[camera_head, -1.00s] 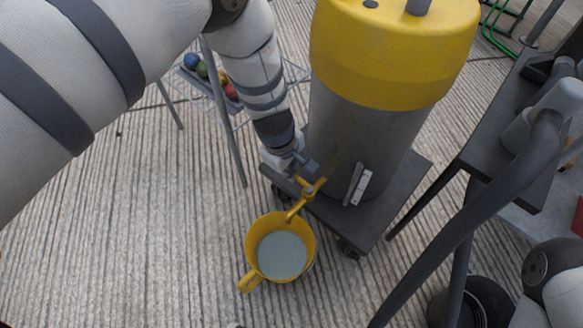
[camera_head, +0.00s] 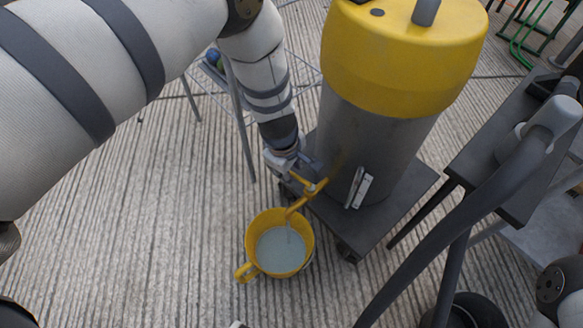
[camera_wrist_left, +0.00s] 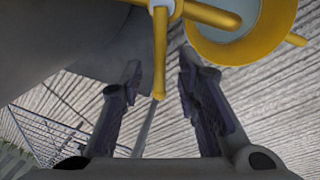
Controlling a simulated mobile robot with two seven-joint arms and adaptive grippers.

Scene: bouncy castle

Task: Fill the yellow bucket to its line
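The yellow bucket (camera_head: 254,232) stands on the ribbed ground below the spout, its handle toward the lower left. It holds pale grey-blue liquid (camera_head: 281,250), and a thin pale streak runs from the spout into it. I cannot make out a fill line. The yellow tap (camera_head: 298,206) sticks out from the grey drum with a yellow top (camera_head: 400,60). My left gripper (camera_head: 300,168) is at the tap. In the left wrist view its fingers (camera_wrist_left: 160,75) are apart, with the yellow tap lever (camera_wrist_left: 159,60) hanging between them. The bucket's rim also shows there (camera_wrist_left: 285,30). My right gripper is out of view.
The drum stands on a dark wheeled platform (camera_head: 405,205). A dark table (camera_head: 500,150) is at the right. A wire rack (camera_head: 300,72) with coloured balls is behind my left arm. The ground left of the bucket is clear.

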